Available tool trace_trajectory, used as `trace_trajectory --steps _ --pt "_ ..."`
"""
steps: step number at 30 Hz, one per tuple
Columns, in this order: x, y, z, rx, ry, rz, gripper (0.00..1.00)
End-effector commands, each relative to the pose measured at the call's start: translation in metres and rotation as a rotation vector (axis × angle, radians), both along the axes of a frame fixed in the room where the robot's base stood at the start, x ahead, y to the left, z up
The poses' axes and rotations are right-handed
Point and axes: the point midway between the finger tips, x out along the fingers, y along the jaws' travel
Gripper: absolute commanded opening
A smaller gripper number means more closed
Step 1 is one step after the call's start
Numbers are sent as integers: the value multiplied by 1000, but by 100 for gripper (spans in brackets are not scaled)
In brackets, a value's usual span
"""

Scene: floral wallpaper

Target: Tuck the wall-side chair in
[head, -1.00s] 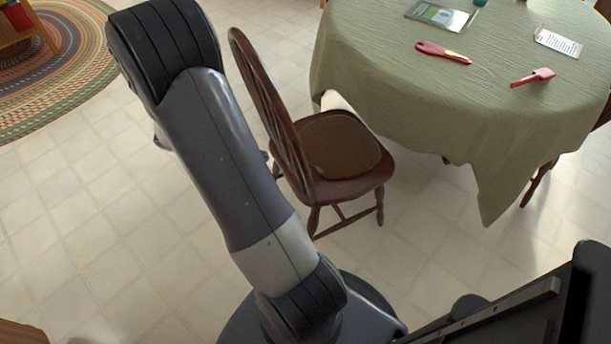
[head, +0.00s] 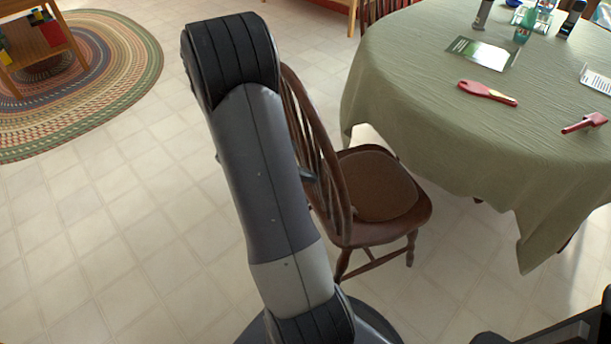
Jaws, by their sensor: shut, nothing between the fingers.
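A dark brown wooden chair (head: 375,187) with a spindle back and padded seat stands upright beside the round table (head: 440,130), which has a green cloth. Its back is at the left and its seat faces the table, outside the cloth's hanging edge. My arm crosses in front of the chair back's left part. My gripper (head: 308,175) is mostly hidden behind my arm; only a small dark tip shows near the back spindles. It is shut and empty. I cannot tell whether it touches the chair. No wall shows to confirm which chair is wall-side.
Another chair (head: 385,10) stands at the table's far side. A red-handled brush (head: 487,93), a red scoop (head: 584,123), a booklet (head: 482,54) and bottles are on the table. A braided rug (head: 130,60) lies at upper left. The tiled floor (head: 120,230) at left is clear.

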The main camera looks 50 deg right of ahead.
Motion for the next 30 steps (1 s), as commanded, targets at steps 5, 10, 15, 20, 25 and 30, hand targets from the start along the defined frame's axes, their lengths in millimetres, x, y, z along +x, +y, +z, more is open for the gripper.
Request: trace_trajectory --steps 5,10,15,20,25,30 --pt "-3 -6 0 0 0 -1 0" --pt "-14 -26 1 -2 1 -6 0" --pt "-33 -62 1 -3 1 -9 0" --pt "-52 -101 1 -3 1 -9 0" --pt "-74 -144 1 -3 1 -9 0" --pt "-94 -186 1 -3 2 -8 0"
